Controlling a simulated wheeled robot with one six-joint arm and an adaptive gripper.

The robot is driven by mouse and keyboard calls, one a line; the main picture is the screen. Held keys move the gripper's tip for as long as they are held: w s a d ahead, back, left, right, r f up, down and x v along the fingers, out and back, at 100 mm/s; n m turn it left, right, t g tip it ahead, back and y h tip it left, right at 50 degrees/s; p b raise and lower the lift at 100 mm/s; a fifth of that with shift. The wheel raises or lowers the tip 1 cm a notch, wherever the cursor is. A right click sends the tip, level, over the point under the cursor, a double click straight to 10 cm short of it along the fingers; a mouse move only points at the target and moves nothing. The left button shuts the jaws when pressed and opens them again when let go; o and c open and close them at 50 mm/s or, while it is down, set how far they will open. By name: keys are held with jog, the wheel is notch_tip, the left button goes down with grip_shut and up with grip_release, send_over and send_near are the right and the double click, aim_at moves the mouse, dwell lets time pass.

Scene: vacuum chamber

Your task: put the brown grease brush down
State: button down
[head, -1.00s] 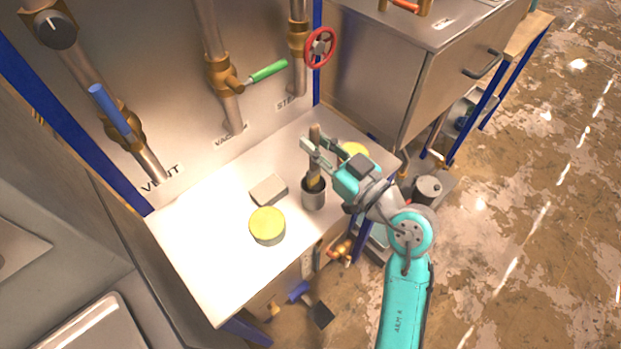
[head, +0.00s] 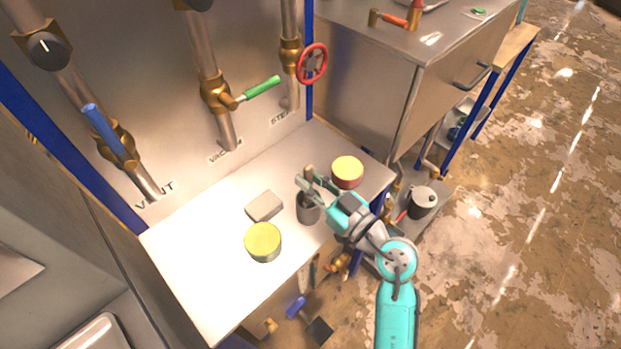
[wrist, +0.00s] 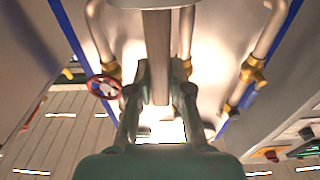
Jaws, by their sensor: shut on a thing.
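The brown grease brush (head: 309,172) is upright in my gripper (head: 311,185), with only the top of its handle showing above the jaws in the head view. My gripper is shut on the handle, which also shows between the fingers in the wrist view (wrist: 157,60). A grey cup (head: 308,213) stands on the white bench top (head: 200,250) directly below my gripper. The brush's lower end is hidden by the fingers and the cup; it appears to be inside the cup.
A grey block (head: 264,206) and a yellow-topped tin (head: 263,241) stand left of the cup. Another yellow-topped tin (head: 347,172) with a red side is close to my gripper's right. Pipes with a green-handled valve (head: 262,88) and a red wheel (head: 312,64) rise behind.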

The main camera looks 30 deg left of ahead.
jog(key=c, duration=1.1)
grip_release()
jog(key=v, duration=1.2)
jog(key=shift+r, duration=0.15)
jog(key=shift+s, duration=0.1)
jog(key=s+d+f+m+t+h, duration=0.1)
jog(key=s+d+m+t+h, duration=0.7)
jog(key=s+d+t, duration=0.65)
jog(key=s+d+f+m+g+h, duration=0.2)
jog(key=s+d+h, duration=0.1)
jog(key=s, duration=0.2)
jog(key=s+d+f+m+g+h, duration=0.2)
jog(key=s+d+f+h, duration=0.1)
jog(key=s+d, duration=0.1)
jog(key=s+d+f+m+g+h, duration=0.2)
jog(key=s+d+f+h, duration=0.1)
jog(key=s, duration=0.3)
jog(key=shift+s+d+f+h, duration=0.2)
jog(key=shift+d+h, duration=0.2)
jog(key=shift+d, duration=0.15)
